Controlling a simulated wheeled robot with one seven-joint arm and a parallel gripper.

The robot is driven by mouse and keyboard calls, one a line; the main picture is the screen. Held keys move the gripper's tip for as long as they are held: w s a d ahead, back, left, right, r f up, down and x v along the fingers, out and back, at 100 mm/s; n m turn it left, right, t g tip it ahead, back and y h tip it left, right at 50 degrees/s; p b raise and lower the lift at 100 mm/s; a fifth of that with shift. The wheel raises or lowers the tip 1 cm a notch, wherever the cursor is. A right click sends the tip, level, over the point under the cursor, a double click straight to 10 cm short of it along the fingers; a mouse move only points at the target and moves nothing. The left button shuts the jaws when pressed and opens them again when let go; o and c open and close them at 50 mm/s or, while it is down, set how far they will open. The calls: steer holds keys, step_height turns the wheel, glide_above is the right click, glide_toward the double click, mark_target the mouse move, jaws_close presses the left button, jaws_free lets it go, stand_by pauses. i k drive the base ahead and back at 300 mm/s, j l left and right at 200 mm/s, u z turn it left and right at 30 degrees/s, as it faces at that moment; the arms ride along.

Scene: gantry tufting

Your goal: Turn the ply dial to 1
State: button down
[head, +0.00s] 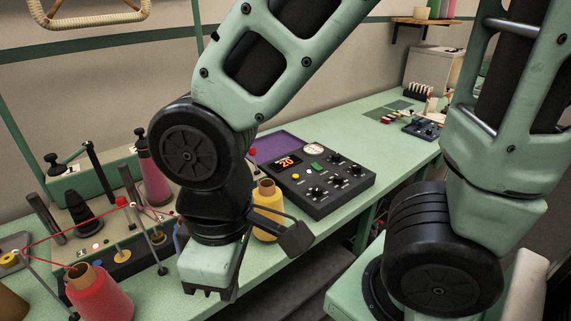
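A black control box (316,180) lies on the green bench right of my wrist. It has a lit red display reading 20 (287,162), a round white gauge (313,149), a green button (316,167) and several black knobs (317,193) with white markings. The labels are too small to read, so I cannot tell which knob is the ply dial or where it points. My gripper (208,290) hangs low at the left of the box, apart from it, above the bench's front edge.
A yellow thread cone (266,211) stands between my wrist and the box. A red cone (86,292) and a threaded machine with posts (98,215) stand at the left. A purple mat (280,146) lies behind the box. The bench right of the box is clear (385,155).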

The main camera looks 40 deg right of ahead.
mark_target(356, 169)
steer(key=z, duration=1.5)
steer(key=i+l+u, duration=0.1)
steer(key=i, duration=0.3)
steer(key=l, duration=0.1)
